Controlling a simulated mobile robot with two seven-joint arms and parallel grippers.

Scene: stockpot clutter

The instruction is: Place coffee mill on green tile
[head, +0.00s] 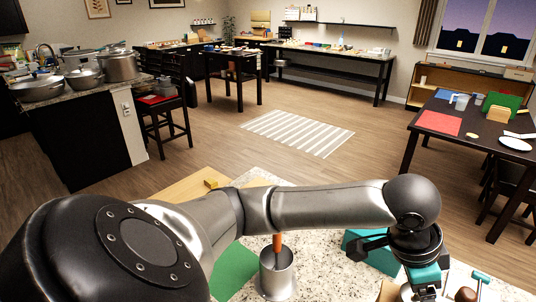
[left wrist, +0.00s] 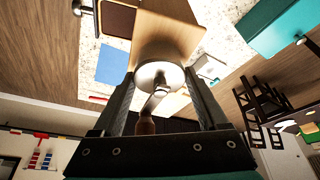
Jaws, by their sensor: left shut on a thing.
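My left gripper (left wrist: 160,85) is shut on the coffee mill (left wrist: 158,74). In the left wrist view the mill's round metal top and crank lie between the fingers. Its wooden knob (left wrist: 146,124) is near the palm, and a light wooden body extends beyond the fingertips. In the head view my left gripper (head: 424,284) is at the bottom right, and the mill is mostly hidden or cut off there. The green tile (head: 235,270) lies on the speckled counter, left of the gripper and partly hidden by my arm. My right gripper is not in view.
A metal canister (head: 277,276) with an orange-handled tool stands just right of the green tile. A teal box (head: 372,252) stands between canister and gripper. A blue tile (left wrist: 112,65) shows in the left wrist view. A small yellow block (head: 211,183) lies on a wooden board.

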